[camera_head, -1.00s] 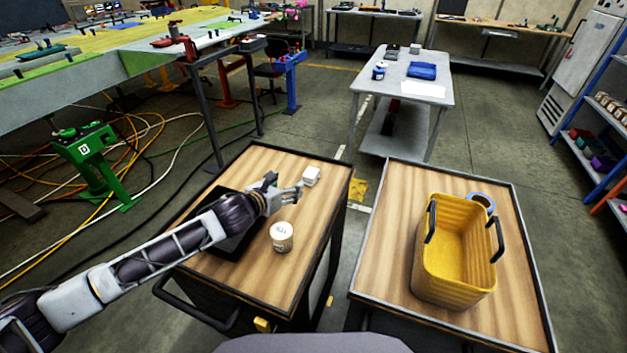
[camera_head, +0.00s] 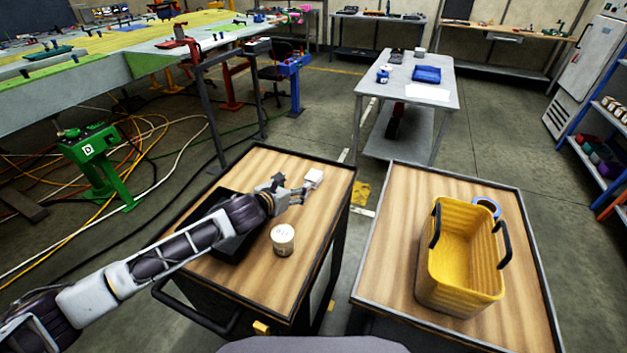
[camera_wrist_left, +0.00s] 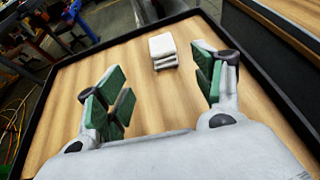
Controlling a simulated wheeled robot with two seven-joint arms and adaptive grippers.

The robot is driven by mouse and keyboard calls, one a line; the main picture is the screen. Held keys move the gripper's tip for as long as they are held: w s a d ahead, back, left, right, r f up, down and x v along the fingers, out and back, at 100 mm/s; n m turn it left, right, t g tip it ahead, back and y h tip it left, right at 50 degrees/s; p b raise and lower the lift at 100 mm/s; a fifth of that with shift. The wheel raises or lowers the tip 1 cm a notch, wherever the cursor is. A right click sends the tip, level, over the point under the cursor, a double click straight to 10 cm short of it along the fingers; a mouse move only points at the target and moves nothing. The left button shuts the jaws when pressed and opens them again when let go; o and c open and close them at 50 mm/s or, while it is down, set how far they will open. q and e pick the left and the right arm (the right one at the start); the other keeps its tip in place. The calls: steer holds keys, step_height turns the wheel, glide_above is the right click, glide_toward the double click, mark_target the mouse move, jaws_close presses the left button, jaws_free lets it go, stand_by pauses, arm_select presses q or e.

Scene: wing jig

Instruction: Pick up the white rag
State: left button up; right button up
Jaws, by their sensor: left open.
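The white rag (camera_head: 314,177) is a small folded stack near the far right corner of the left wooden cart top. It also shows in the left wrist view (camera_wrist_left: 163,50), lying ahead of and between the fingers. My left gripper (camera_head: 300,194) is open and empty, just short of the rag in the head view. In the left wrist view its green-padded fingers (camera_wrist_left: 160,90) stand wide apart, with bare wood between them. The rag is apart from both fingers. My right gripper is not in view.
The right cart (camera_head: 387,263) holds a yellow basket (camera_head: 462,255) and a blue roll (camera_head: 487,207). A raised rim edges the left cart.

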mark_target(310, 179)
arm_select(q)
steer(key=shift+x, duration=3.25)
steer(key=shift+d+f, duration=0.1)
steer(key=shift+d, duration=0.05)
steer(key=shift+f+x, duration=0.25)
steer(key=shift+x, duration=2.15)
steer(key=shift+s, duration=0.1)
steer(key=c, duration=1.1)
steer(key=shift+r, duration=4.95)
